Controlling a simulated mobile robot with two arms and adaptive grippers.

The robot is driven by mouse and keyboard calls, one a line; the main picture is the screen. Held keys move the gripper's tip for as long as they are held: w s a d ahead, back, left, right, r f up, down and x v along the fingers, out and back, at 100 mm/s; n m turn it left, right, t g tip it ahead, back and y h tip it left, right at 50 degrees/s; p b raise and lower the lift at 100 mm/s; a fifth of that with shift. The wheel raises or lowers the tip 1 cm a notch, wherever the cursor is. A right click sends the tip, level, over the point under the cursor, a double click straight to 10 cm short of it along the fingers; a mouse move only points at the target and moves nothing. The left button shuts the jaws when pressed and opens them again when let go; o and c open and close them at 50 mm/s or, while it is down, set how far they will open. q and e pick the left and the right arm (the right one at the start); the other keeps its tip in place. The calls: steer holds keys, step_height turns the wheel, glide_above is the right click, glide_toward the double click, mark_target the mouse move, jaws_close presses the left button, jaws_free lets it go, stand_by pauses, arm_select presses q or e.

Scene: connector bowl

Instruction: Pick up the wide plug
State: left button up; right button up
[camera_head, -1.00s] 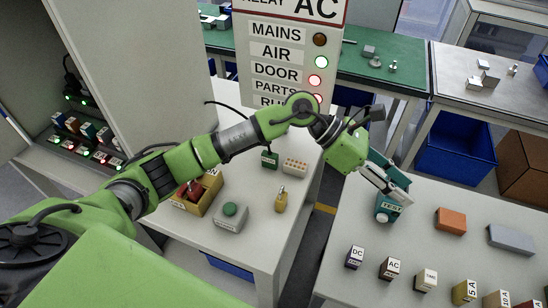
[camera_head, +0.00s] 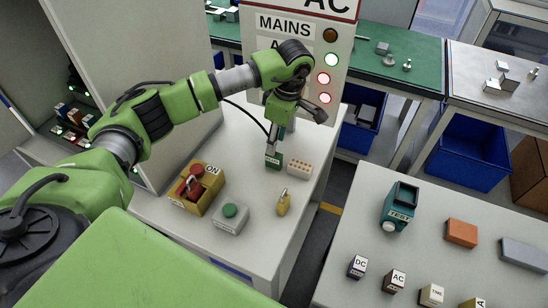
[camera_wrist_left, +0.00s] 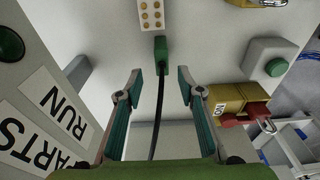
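A green plug (camera_head: 273,160) with a small label and a black cable sits on the left white table; the label is too small to read. It also shows in the left wrist view (camera_wrist_left: 160,47), just ahead of the fingertips. My left gripper (camera_head: 274,147) points down right over the plug. In the left wrist view, its two fingers (camera_wrist_left: 159,78) are spread wide apart, with the cable running between them and nothing gripped. No other plug that is clearly wider can be told apart. My right gripper is in neither view.
A beige block with holes (camera_head: 299,168) stands close beside the plug. A yellow padlock (camera_head: 283,203), a green-button box (camera_head: 231,216) and a yellow switch box (camera_head: 197,189) are nearby. The signal panel (camera_head: 296,50) rises behind. A teal tester (camera_head: 399,204) stands on the right table.

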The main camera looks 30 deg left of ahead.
mark_target(274, 160)
arm_select(q)
steer(key=shift+f, duration=0.7)
steer(key=shift+s+f+p, duration=0.1)
steer(key=shift+f+p, duration=0.2)
steer(key=f, duration=0.1)
steer(key=f+p, duration=0.1)
steer(key=f, duration=0.1)
steer(key=shift+s+a+f+p, duration=0.15)
steer(key=shift+a+f+p, duration=0.05)
steer(key=shift+f+p, duration=0.1)
steer(key=shift+f, duration=0.5)
jaws_close()
